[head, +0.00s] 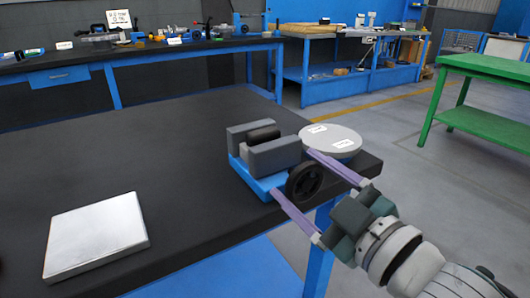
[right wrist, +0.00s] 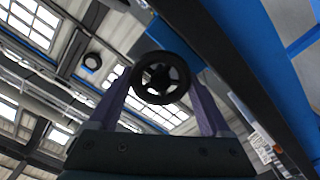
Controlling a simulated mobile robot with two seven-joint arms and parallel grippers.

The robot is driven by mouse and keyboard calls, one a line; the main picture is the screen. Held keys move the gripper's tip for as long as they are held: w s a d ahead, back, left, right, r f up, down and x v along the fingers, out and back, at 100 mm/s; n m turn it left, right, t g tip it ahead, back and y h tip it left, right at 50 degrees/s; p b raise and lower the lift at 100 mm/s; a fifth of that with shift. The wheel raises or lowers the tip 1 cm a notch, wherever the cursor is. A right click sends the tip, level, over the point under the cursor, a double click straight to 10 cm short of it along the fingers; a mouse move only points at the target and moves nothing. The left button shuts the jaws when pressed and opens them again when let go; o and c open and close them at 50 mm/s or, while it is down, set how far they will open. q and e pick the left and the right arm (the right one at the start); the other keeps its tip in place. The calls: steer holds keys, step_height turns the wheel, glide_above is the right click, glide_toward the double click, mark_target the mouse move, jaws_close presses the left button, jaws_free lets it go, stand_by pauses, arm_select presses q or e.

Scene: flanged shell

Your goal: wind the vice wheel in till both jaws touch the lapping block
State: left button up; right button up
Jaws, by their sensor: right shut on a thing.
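The vice has a blue base (head: 254,180) and stands near the right corner of the dark bench. Its two grey jaws are a far jaw (head: 240,132) and a near jaw (head: 276,160). The dark lapping block (head: 263,134) sits between them; its lower part is hidden, and I cannot tell whether either jaw touches it. The black vice wheel (head: 304,182) is on the near side. My right gripper (head: 290,172) has its purple fingers on either side of the wheel and is shut on it. The right wrist view shows the spoked wheel (right wrist: 160,78) between the fingers. My left gripper is out of view.
A round grey disc (head: 331,139) with white labels lies just right of the vice, close to the upper finger. A pale flat plate (head: 96,234) lies at the bench's front left. The bench between is clear. A green table (head: 487,66) stands further off at right.

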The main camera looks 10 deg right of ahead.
steer(key=n, duration=0.6)
steer(key=shift+a+f+n+b, duration=0.1)
steer(key=shift+n+b, duration=0.2)
steer(key=shift+b, duration=0.1)
stand_by(0.3)
steer(key=o, duration=1.2)
